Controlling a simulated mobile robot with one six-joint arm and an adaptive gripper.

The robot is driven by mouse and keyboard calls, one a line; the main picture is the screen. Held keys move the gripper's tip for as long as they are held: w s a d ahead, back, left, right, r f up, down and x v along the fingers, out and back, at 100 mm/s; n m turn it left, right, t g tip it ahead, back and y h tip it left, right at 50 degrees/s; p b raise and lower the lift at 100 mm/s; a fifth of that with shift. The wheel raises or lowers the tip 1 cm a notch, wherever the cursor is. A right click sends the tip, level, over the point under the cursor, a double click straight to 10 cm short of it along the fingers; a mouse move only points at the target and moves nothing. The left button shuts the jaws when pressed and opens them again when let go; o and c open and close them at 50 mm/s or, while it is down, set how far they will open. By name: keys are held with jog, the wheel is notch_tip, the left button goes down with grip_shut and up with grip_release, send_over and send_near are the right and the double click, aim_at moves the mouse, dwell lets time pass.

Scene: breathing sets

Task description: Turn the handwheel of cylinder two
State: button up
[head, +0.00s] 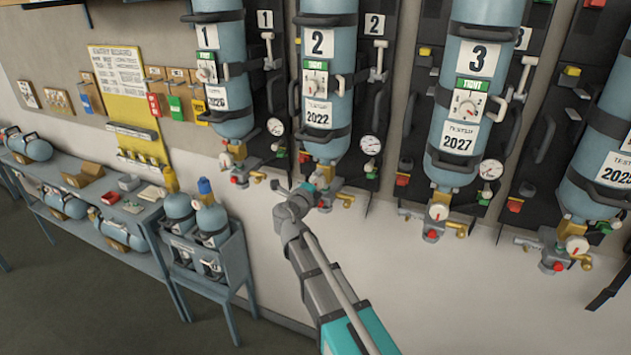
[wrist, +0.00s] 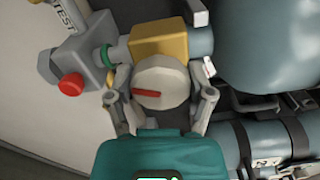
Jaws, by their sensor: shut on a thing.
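Cylinder two (head: 325,80) is a blue-grey cylinder hung upside down on the wall, with a large 2 and a 2022 label. Its handwheel is mostly hidden behind my gripper (head: 318,183) in the head view. In the wrist view a round white handwheel (wrist: 161,73) with a red bar mark sits below a brass valve block (wrist: 172,40). My gripper (wrist: 161,92) is shut on this handwheel, one finger on each side. The red bar lies nearly level. A red button (wrist: 70,86) is on the grey fitting to the left.
Cylinder one (head: 218,70) hangs to the left, and cylinder three (head: 468,90) hangs to the right, each with its own valve below. A gauge (head: 370,145) is right of cylinder two. A low rack with two cylinders (head: 212,218) stands at lower left. The wall below is bare.

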dwell(0.3)
jog(key=o, duration=1.1)
jog(key=v, duration=1.2)
